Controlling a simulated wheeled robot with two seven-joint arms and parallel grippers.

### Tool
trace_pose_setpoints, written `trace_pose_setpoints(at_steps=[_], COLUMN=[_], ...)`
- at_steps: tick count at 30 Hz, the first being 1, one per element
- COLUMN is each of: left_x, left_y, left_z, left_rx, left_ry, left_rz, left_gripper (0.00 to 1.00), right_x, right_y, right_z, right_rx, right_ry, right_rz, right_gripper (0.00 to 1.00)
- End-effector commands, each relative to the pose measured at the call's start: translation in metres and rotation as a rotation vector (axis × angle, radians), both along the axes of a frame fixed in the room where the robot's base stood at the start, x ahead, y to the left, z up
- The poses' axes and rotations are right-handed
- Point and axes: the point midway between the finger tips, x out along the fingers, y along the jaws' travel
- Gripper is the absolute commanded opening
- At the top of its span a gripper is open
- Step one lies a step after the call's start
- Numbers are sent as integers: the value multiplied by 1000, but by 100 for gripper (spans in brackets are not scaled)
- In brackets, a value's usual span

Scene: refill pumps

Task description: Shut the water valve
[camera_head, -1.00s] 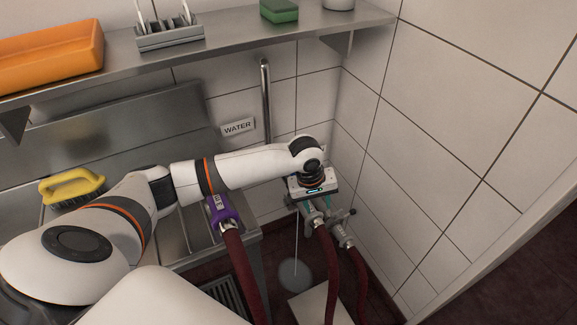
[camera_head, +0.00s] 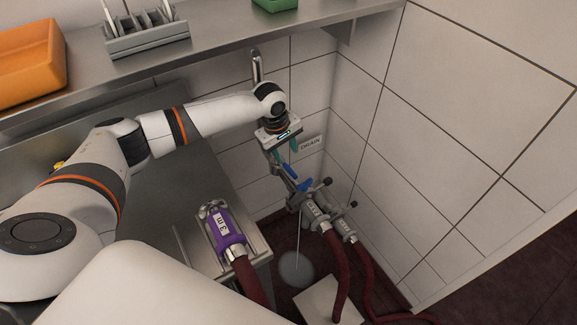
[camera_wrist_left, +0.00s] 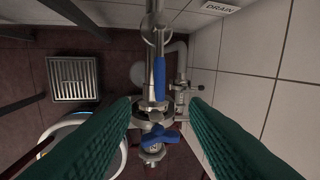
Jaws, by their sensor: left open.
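A steel water pipe (camera_head: 257,66) runs down the wall behind my left gripper. In the left wrist view, a long blue lever (camera_wrist_left: 159,78) lies along the pipe, with a smaller blue winged handle (camera_wrist_left: 158,137) below it. Blue handle parts (camera_head: 304,184) also show below the gripper in the head view. My left gripper (camera_head: 281,155) points down above this valve area. Its green fingers (camera_wrist_left: 162,105) are open, one on each side of the pipe, with nothing held between them. The right gripper is not in view.
Hose couplings (camera_head: 316,212) with dark red hoses (camera_head: 336,265) hang below the valve. A purple nozzle (camera_head: 228,228) rests on the steel counter's edge. A DRAIN label (camera_head: 311,143) is on the wall. A steel shelf (camera_head: 215,45) runs above; tiled wall closes the right side.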

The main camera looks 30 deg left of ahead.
Motion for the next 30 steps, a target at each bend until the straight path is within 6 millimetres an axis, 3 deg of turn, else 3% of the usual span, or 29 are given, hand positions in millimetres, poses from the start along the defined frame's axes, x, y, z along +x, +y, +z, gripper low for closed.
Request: trace_pose_setpoints(at_steps=[6, 13, 18, 27, 30], left_x=[7, 14, 16, 17, 17], left_y=[-5, -8, -9, -9, -9], left_z=[-46, -83, -95, -96, -96], left_rx=[2, 2, 1, 0, 0], left_ry=[4, 1, 1, 0, 0], left_rz=[1, 0, -2, -1, -1], left_gripper=[41, 41, 41, 41, 26], right_x=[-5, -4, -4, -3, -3], right_y=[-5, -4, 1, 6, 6], right_z=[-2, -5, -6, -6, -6], right_rx=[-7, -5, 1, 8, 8], right_ry=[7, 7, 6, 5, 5], right_rz=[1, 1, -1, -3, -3], right_gripper=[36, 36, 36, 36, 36])
